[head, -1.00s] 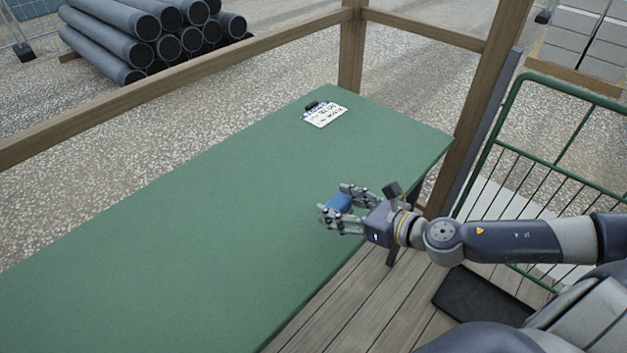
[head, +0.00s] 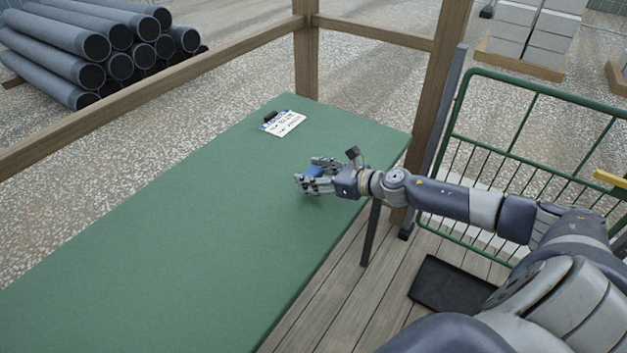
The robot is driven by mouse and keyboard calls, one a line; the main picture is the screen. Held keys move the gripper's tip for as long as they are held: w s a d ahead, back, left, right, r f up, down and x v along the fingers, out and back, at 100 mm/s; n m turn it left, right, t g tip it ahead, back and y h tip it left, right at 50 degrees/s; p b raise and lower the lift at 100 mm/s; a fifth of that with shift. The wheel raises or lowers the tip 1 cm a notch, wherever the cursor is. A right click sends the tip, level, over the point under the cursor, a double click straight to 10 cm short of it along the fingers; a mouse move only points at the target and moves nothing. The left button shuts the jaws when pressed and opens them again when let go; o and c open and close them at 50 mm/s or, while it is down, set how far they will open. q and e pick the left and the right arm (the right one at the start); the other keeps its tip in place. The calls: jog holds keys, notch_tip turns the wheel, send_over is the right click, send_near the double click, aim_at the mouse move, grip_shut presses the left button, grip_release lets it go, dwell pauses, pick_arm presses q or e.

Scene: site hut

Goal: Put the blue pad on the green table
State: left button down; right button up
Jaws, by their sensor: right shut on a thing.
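The green table (head: 150,240) runs from the lower left to the middle of the head view. My right gripper (head: 306,177) is over the table near its right edge, shut on the blue pad (head: 313,171). Only a small part of the blue pad shows between the fingers. I cannot tell whether the pad touches the table top. My left gripper is not in view.
A clipboard with a white sheet (head: 284,122) lies at the table's far end. Wooden posts and a rail (head: 306,60) stand behind the table. A green metal mesh frame (head: 530,150) is at the right. A black mat (head: 450,285) lies on the plank floor. Most of the table is clear.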

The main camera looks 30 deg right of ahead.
notch_tip(320, 180, down, 2)
jog(key=shift+f, duration=0.1)
jog(key=o, duration=1)
jog(key=shift+f, duration=0.1)
jog(key=shift+o, duration=0.2)
